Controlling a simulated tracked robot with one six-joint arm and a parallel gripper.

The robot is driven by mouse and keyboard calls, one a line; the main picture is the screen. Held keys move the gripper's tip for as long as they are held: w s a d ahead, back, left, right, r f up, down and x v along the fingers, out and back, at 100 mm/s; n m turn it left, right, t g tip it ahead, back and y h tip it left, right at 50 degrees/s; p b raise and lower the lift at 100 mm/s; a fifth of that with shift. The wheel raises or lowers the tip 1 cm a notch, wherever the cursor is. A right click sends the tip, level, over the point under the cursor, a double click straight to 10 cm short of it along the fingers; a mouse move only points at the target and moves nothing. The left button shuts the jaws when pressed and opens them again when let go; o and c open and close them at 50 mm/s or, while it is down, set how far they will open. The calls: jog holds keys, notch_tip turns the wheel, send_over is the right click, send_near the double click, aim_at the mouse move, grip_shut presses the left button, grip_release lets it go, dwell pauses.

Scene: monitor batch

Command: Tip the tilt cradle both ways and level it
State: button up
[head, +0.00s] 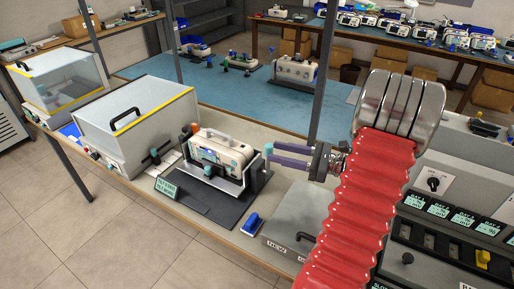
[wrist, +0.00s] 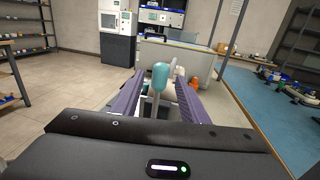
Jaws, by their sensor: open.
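A teal-knobbed lever (head: 268,150) stands at the cradle's right side. My gripper (head: 273,156) reaches in from the right with its purple fingers open, close to that lever. In the wrist view, the teal knob (wrist: 160,76) on its pale stem shows between the two spread fingers (wrist: 158,94). I cannot tell whether either finger touches it. The cradle is mostly hidden there.
A small sign (head: 166,187) stands before the cradle. A grey box with a black handle (head: 140,120) is to its left. A blue object (head: 251,223) and a grey case marked NEW (head: 300,222) are near the front edge. A dark post (head: 325,75) rises behind.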

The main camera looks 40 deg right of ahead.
jog(key=x, duration=0.8)
jog(key=shift+s, duration=0.1)
grip_shut()
dwell(0.4)
